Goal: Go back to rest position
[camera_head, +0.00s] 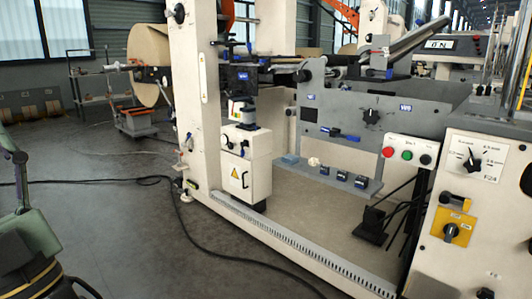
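My gripper is not in view, so I cannot see whether it is open or shut. A grey-green jointed part shows at the left edge, and I cannot tell whether it belongs to my arm. The large cream-framed unwind machine (206,105) fills the middle and right. Its grey panel (430,114) carries a black knob (371,116) and several small dark switches along a lower ledge. A white box with red, green and black buttons (408,155) sits to the right.
A white cabinet (258,178) with a yellow warning sign stands inside the frame. A control panel (468,190) with a yellow switch is at right. A kraft paper roll (146,62) is at back left. Dark cables (190,238) cross the otherwise clear grey floor (120,215).

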